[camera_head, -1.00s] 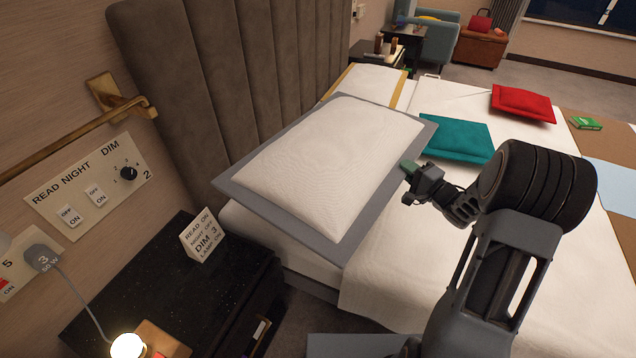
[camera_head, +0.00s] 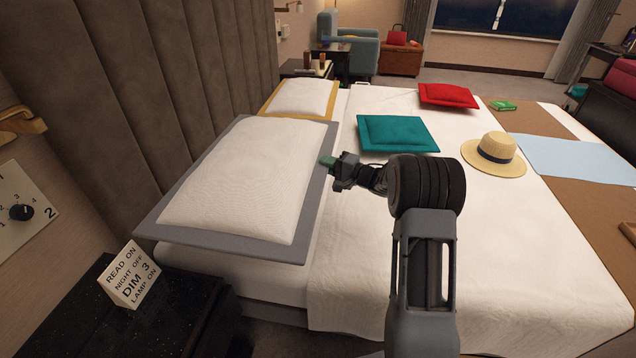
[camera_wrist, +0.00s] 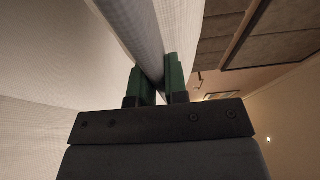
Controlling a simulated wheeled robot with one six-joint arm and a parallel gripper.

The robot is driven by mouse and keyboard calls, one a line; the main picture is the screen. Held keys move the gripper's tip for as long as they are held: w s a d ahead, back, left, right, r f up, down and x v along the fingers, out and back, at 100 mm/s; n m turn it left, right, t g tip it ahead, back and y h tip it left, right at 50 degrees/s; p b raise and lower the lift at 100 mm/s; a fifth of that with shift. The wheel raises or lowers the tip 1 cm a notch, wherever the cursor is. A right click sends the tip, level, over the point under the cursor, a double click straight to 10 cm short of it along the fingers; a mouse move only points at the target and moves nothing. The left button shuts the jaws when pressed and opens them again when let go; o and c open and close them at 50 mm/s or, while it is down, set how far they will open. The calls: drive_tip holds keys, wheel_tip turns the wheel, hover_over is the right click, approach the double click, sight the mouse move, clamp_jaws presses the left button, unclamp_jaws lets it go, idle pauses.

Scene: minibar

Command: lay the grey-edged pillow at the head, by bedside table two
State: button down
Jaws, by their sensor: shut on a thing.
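The grey-edged pillow (camera_head: 238,180) is white with a wide grey border. It lies roughly level over the head of the bed (camera_head: 380,240), near the headboard, with its near corner reaching toward the bedside table. My gripper (camera_head: 328,161) is shut on the pillow's right edge. In the wrist view my gripper (camera_wrist: 163,82) has green fingers on both sides of the pillow's edge (camera_wrist: 140,40). Whether the pillow rests fully on the mattress cannot be told. The near bedside table (camera_head: 190,310) is black, at the lower left, with a lettered card (camera_head: 131,275) on it; no "two" shows on the table itself.
A gold-edged pillow (camera_head: 303,97) lies at the far head. The padded headboard (camera_head: 130,100) stands left. A wall panel (camera_head: 25,210) is nearby.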

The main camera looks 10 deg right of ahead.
wheel_tip(320, 180, down, 6)
drive_tip(key=w+a+b, duration=0.1)
drive_tip(key=w+b, duration=0.1)
drive_tip(key=shift+w+a+f, duration=0.15)
drive_tip(key=shift+w+a, duration=0.1)
drive_tip(key=shift+a, duration=0.05)
drive_tip(key=shift+f, duration=0.1)
drive_tip(key=shift+f, duration=0.5)
drive_tip(key=c, duration=1.1)
unclamp_jaws()
drive_tip(key=shift+c, duration=0.2)
